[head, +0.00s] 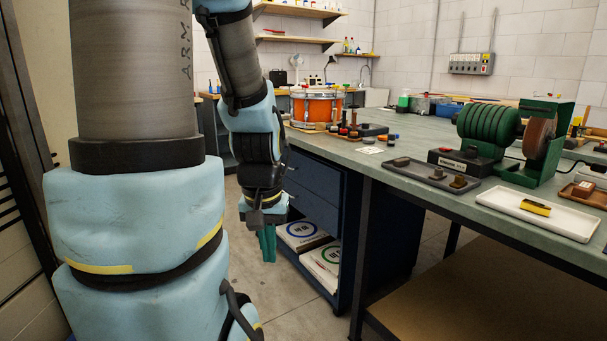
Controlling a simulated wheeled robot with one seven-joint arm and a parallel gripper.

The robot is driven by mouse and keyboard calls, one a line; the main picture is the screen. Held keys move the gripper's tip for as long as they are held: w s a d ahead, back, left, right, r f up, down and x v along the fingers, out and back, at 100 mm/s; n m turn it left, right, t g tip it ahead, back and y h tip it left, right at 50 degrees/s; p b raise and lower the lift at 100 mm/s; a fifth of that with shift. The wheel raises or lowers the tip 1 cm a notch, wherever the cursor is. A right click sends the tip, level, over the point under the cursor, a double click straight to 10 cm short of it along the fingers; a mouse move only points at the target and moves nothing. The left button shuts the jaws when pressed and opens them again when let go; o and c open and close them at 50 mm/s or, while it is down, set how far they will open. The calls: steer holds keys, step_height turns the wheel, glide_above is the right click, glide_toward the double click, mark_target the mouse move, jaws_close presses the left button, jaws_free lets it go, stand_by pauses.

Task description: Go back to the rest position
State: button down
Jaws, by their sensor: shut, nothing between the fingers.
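My gripper (267,245) hangs from my arm near the middle of the head view, with its green fingers pointing down. The fingers are together, with nothing between them. It is in the open space beside the bench (458,197), lower than the bench top and in front of the dark blue drawer unit (322,181). It appears apart from both.
On the bench are an orange drum (316,108), a green grinding machine (541,140), a dark tray (429,176) with small blocks, and a white tray (500,204) with a yellow block (536,208). Bare floor (262,300) shows below my gripper.

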step_height(320, 180, up, 14)
steer(key=p, duration=1.1)
steer(key=shift+f, duration=0.1)
